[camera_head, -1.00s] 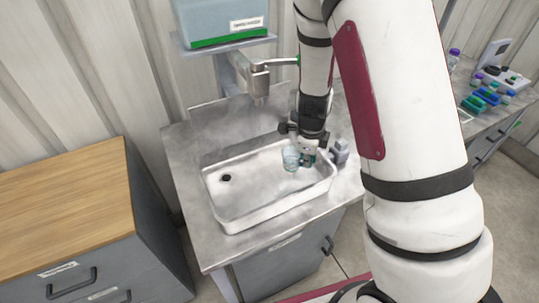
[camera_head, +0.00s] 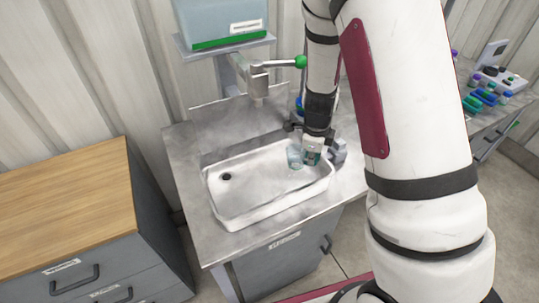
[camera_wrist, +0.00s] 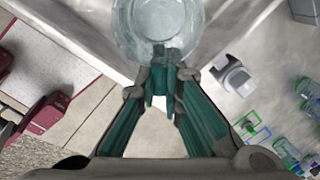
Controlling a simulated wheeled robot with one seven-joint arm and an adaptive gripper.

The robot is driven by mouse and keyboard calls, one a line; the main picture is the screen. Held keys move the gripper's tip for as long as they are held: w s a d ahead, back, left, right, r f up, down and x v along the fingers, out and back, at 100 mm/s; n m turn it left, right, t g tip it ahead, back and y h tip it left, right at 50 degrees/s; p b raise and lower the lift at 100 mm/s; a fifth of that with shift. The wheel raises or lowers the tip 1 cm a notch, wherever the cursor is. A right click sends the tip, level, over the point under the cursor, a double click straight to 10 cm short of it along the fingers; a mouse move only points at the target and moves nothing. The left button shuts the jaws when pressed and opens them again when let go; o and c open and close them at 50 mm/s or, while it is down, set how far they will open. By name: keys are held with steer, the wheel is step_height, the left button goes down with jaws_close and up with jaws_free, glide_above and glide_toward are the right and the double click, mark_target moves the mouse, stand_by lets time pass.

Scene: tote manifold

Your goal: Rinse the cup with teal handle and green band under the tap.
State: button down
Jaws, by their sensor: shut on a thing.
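The cup (camera_head: 294,155) is clear and pale blue, held over the right end of the sink basin (camera_head: 222,213). In the wrist view the cup (camera_wrist: 160,28) fills the top middle, partly cut off by the frame; I cannot make out its green band. My gripper (camera_wrist: 163,92) has teal fingers shut at the cup's near side, where its handle is hidden between the fingertips. In the head view my gripper (camera_head: 312,156) is just right of the cup. The tap (camera_head: 258,84) stands behind the basin, left of the cup, with a green-ended lever (camera_head: 300,62). No water stream is visible.
A small grey object (camera_head: 338,152) stands on the counter close right of my gripper. A blue bin (camera_head: 220,18) sits on a shelf above the tap. A wood-topped cabinet (camera_head: 65,200) is at left. Several bottles (camera_wrist: 290,150) show in the wrist view.

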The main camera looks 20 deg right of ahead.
steer(key=s+d+r+p, duration=0.1)
steer(key=s+d+r, duration=0.1)
steer(key=shift+d+r, duration=0.25)
steer(key=shift+r, duration=0.05)
stand_by(0.9)
